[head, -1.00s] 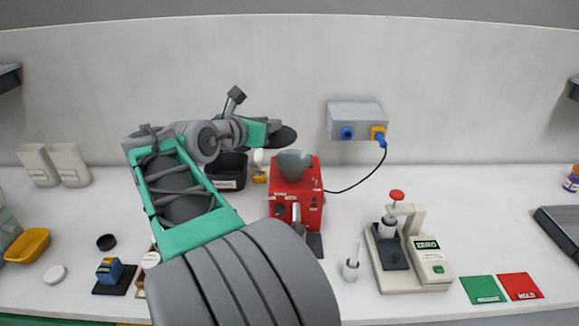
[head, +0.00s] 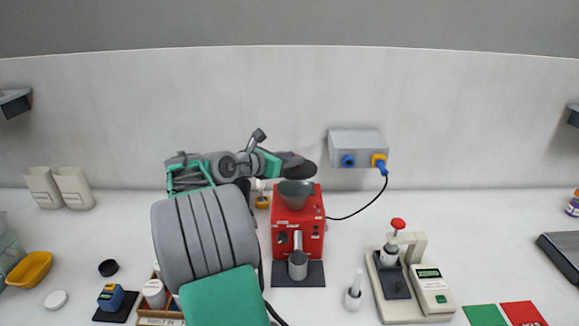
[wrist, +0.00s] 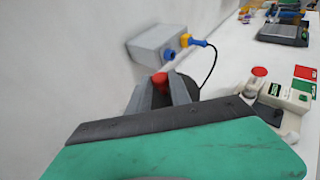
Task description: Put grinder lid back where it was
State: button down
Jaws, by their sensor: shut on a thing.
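The red grinder (head: 297,225) stands on the bench with its grey hopper (head: 296,197) open at the top. My gripper (wrist: 161,88) is shut on the grinder lid, a dark round disc (head: 299,167) with a red knob. In the wrist view the red knob (wrist: 160,80) sits between the two fingers, and part of the dark disc shows behind them. In the head view the lid appears just above the hopper, apart from it. Its exact height and depth over the hopper I cannot tell. The grinder is not visible in the wrist view.
A grey wall box (head: 357,147) with a blue plug and a black cable is at the right behind the grinder. A metal cup (head: 298,265) stands in front of the grinder. A press with a red knob (head: 398,224) stands at the right. My arm covers the left-centre bench.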

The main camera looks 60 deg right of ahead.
aim_at(290, 170)
jog(key=shift+w+d+f+p, duration=0.15)
jog(key=shift+f+p, duration=0.15)
jog(key=shift+f, duration=0.65)
jog(key=shift+w+a+f+p, duration=0.1)
jog(key=shift+f+p, duration=0.15)
jog(key=shift+f, duration=0.7)
jog(key=shift+f, duration=0.1)
jog(key=shift+f+p, duration=0.3)
jog(key=shift+f, duration=0.15)
jog(key=c, duration=1.2)
grip_release()
